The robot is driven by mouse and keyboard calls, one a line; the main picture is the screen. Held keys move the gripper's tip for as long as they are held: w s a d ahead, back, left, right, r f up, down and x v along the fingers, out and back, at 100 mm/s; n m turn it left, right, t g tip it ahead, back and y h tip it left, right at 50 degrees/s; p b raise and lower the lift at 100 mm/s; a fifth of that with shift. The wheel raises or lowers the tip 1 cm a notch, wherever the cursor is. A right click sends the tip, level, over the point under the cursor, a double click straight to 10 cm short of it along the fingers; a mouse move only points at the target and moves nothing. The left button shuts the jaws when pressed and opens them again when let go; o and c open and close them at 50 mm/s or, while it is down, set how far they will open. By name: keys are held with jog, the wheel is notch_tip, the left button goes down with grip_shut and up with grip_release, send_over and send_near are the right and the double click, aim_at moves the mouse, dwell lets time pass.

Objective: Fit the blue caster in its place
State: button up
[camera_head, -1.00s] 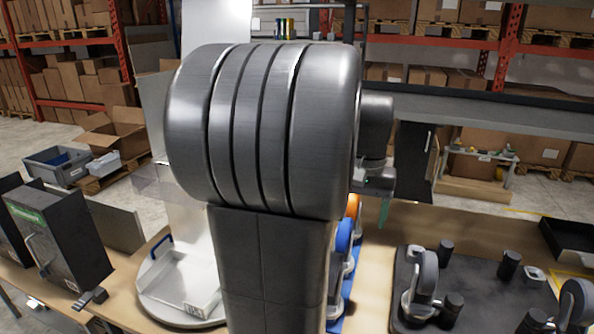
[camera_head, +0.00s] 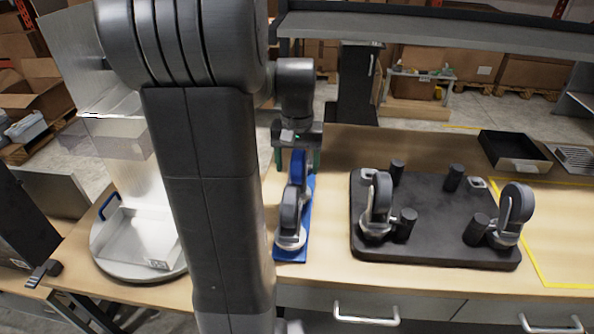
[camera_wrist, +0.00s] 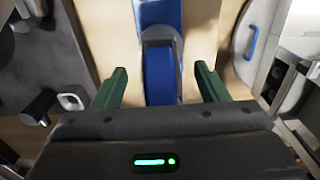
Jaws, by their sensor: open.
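The blue caster (camera_head: 299,166) stands on a blue strip (camera_head: 309,225) on the table, behind a grey caster (camera_head: 290,215). My gripper (camera_head: 298,160) is open over it, with one green finger on each side. In the wrist view, the blue caster (camera_wrist: 160,76) lies between the open fingertips of my gripper (camera_wrist: 160,78), with a gap on both sides. A black plate (camera_head: 435,252) to the right carries two grey casters (camera_head: 378,203) (camera_head: 514,205) at its front corners. Pale mounts (camera_head: 367,174) (camera_head: 477,183) show at its back corners, without casters.
Several black posts (camera_head: 454,177) stand up from the plate. A round turntable with a metal tray (camera_head: 140,240) is at left. A black open tray (camera_head: 515,150) lies at the back right. Bare table separates the blue strip from the plate.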

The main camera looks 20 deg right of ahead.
jog(key=shift+f, duration=1.5)
